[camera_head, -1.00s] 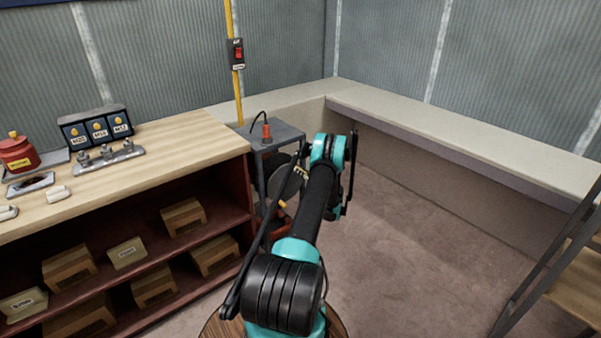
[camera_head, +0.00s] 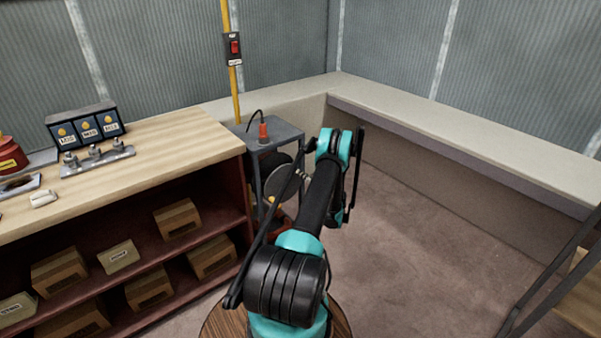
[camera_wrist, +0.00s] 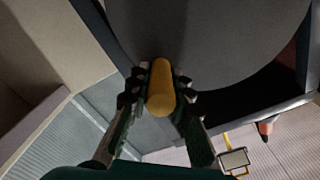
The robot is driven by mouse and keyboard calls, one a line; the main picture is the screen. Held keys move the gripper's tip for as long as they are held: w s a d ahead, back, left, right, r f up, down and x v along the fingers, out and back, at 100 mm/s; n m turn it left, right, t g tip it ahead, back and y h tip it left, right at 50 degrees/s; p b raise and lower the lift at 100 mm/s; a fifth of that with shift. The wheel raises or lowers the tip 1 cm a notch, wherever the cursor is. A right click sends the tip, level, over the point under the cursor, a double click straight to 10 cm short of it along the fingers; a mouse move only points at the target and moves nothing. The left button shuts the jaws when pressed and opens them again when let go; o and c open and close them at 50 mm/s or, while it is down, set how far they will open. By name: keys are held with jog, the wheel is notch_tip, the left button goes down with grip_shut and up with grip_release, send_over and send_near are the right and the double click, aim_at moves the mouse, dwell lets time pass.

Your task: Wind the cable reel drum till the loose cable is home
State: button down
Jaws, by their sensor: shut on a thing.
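The cable reel drum (camera_head: 279,174) shows in the head view as a grey disc inside a grey stand (camera_head: 283,130), partly hidden behind my arm. In the wrist view the drum's flat grey face (camera_wrist: 215,40) fills the top. A yellow handle (camera_wrist: 161,98) stands out from it. My gripper (camera_wrist: 160,88) is shut on this handle, one finger on each side. In the head view my gripper is mostly hidden by the arm. A small yellow piece (camera_head: 271,199) shows low at the drum; I cannot tell what it is. No loose cable is clearly visible.
An orange plug-like piece (camera_head: 263,131) with a black lead is on top of the stand. A wooden workbench (camera_head: 170,150) with boxes on its shelves stands close on the left. A red switch (camera_head: 234,48) is on a yellow pole. Floor (camera_head: 420,250) to the right is clear.

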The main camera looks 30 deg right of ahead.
jog(key=shift+d+f, duration=0.1)
jog(key=c, duration=1.4)
grip_release()
jog(key=shift+o, duration=0.2)
jog(key=shift+r, duration=0.2)
notch_tip(320, 180, up, 10)
jog(key=shift+f, duration=0.15)
jog(key=shift+c, duration=0.3)
